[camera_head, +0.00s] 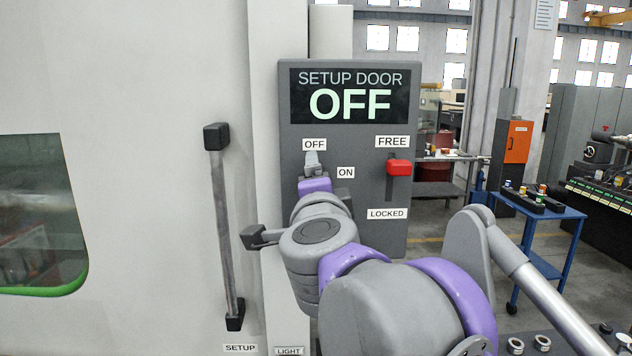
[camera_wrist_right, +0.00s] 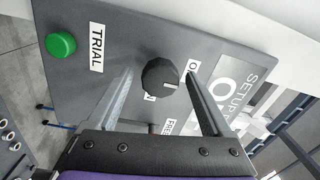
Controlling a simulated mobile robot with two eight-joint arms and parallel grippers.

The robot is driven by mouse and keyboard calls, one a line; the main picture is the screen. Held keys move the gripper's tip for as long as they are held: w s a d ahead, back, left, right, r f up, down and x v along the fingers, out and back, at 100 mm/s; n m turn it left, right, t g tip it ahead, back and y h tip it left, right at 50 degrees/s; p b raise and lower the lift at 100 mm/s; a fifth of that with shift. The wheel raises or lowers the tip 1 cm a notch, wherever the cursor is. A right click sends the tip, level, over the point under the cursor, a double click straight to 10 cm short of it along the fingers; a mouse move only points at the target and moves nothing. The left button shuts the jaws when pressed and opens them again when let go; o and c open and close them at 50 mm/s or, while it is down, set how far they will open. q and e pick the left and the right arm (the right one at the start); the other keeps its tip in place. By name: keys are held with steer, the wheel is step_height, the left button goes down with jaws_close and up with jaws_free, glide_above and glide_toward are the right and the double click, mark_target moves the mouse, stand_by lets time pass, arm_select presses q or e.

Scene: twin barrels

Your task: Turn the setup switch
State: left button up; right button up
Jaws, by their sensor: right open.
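The setup switch (camera_wrist_right: 160,77) is a dark faceted knob with a pale pointer line on the grey panel (camera_head: 350,238). In the right wrist view its line points toward the partly hidden OFF label. My right gripper (camera_wrist_right: 160,73) is open, with one finger on each side of the knob; I cannot tell whether either touches it. In the head view the gripper (camera_head: 312,160) is in front of the panel between the OFF and ON labels and hides the knob. The display (camera_head: 350,97) reads SETUP DOOR OFF. My left gripper is not in view.
A red lever (camera_head: 399,167) sits at FREE, right of my gripper. A green button (camera_wrist_right: 60,45) beside the TRIAL label is on the same panel. A vertical door handle (camera_head: 224,230) stands out to the left. A blue cart (camera_head: 545,214) is behind at right.

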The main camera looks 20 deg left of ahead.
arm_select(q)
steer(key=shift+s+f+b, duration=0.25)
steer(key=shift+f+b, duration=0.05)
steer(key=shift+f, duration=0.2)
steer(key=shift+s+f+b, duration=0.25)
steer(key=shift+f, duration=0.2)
arm_select(e)
steer(key=v, duration=0.8)
steer(key=shift+s, duration=0.25)
steer(key=shift+d, duration=0.1)
steer(key=d+f+n+g, duration=0.2)
steer(key=d+f+n, duration=0.3)
steer(key=f, duration=0.5)
steer(key=d+f+n+g+h, duration=0.1)
steer(key=d+f+n+g, duration=0.1)
steer(key=d+f, duration=0.65)
steer(key=d+f+n+g, duration=0.2)
steer(key=d+f+n, duration=0.15)
steer(key=f, duration=0.95)
steer(key=s+d+f+g+h, duration=0.2)
steer(key=s+d+f, duration=0.4)
steer(key=d+f, duration=0.3)
steer(key=s+d+f+g+h, duration=0.3)
steer(key=s+d+f+h, duration=0.2)
steer(key=d+f, duration=0.5)
step_height(320, 180, down, 3)
steer(key=shift+s+f, duration=0.1)
steer(key=shift+s, duration=1)
